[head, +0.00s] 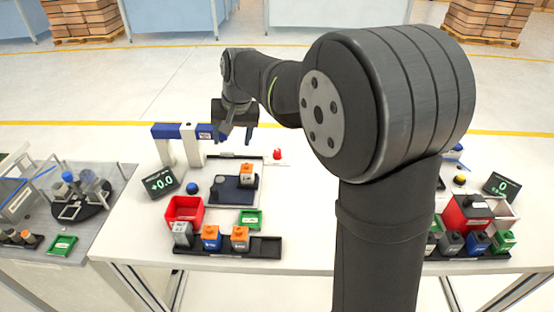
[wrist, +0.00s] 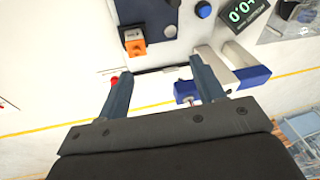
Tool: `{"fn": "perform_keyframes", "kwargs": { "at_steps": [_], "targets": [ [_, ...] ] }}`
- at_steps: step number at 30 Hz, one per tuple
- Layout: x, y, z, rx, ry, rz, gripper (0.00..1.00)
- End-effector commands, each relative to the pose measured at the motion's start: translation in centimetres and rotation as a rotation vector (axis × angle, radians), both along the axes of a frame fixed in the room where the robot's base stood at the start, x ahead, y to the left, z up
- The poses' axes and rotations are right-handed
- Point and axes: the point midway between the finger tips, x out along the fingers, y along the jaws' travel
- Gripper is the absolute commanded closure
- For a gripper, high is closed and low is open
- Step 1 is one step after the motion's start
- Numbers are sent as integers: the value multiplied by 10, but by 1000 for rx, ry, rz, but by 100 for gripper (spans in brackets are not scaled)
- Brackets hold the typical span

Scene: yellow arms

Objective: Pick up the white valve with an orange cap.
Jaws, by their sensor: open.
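The wrist view shows an orange-capped piece (wrist: 135,46) on the dark tray (wrist: 163,14), beyond the fingertips. Two more orange-capped pieces stand in the front rack: one with a blue body (head: 211,240), one (head: 240,238) whose body colour is unclear. My gripper (head: 237,136) is open and empty, above the table's back edge, behind the tray; it also shows in the wrist view (wrist: 160,72).
A blue-and-white frame (head: 185,140) stands just left of my gripper. A display (head: 160,183), blue button (head: 192,188), red bin (head: 184,212) and green tray (head: 250,220) surround the dark tray. A red object (head: 277,155) sits at the back.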

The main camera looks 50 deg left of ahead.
Motion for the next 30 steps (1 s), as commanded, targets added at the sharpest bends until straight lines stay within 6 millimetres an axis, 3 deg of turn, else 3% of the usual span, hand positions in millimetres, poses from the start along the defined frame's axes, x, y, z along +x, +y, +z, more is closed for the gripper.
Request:
{"fn": "perform_keyframes", "kwargs": {
  "at_steps": [6,13,24,30],
  "targets": [
    [38,17,-5,-200,-6,-135,38],
    [50,19,-12,-265,-14,-188,38],
    [49,18,-88,-266,-12,-187,38],
    [49,18,-119,-264,-13,-186,38]
  ]
}}
